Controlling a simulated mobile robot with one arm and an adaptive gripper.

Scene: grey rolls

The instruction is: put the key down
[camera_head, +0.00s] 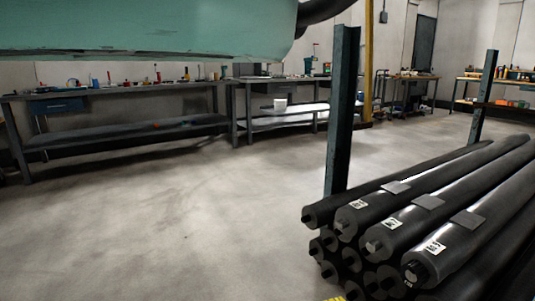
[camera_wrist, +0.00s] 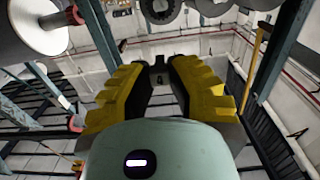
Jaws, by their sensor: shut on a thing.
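My gripper (camera_wrist: 160,70) shows in the wrist view, with its yellow and black fingers reaching up from the pale green body. The fingertips are close together on a small dark thing (camera_wrist: 159,61), which I take to be the key. Its shape is mostly hidden between the fingertips and too small to make out. My gripper and the key do not show in the head view.
Grey and black rolls (camera_head: 430,205) lie stacked at the right, beside a dark upright post (camera_head: 342,110). Workbenches with small tools (camera_head: 120,90) line the back wall. The concrete floor (camera_head: 170,225) at left and centre is clear.

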